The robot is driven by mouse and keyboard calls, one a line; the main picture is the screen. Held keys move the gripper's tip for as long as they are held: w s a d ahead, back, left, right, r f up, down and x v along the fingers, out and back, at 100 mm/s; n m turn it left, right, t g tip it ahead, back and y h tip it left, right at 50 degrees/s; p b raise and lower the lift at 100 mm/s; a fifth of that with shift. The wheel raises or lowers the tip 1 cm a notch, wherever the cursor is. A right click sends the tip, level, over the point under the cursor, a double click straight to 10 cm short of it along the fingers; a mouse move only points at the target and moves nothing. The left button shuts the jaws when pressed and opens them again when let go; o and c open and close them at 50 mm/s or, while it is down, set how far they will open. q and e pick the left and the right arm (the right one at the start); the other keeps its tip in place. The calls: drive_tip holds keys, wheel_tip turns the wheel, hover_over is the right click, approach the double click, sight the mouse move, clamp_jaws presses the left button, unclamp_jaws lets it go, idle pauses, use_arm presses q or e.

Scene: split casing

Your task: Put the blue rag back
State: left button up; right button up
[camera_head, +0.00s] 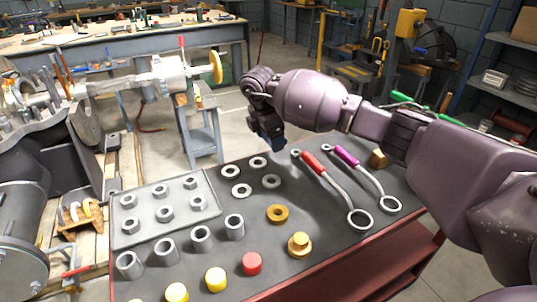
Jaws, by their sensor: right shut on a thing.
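My right gripper (268,135) hangs from the arm that comes in from the right, over the back edge of the work table (320,235). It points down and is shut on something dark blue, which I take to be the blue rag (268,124). Little of the rag shows, and the wrist partly covers it. It looks held above the table top, near the flat washers, but the exact gap cannot be told. My left gripper is not in view.
The table carries a grey tray (147,229) of nuts, grey sleeves (166,251), flat washers (230,171), red and yellow caps, brass pieces and two ring-ended tools with red (312,162) and purple (346,155) handles. A large grey casing (22,225) stands at left.

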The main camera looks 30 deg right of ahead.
sight(272, 161)
wheel_tip(272, 161, down, 6)
drive_tip(key=shift+r+b, duration=0.1)
drive_tip(key=shift+b, duration=0.6)
drive_tip(key=shift+r, duration=0.15)
drive_tip(key=o, duration=1)
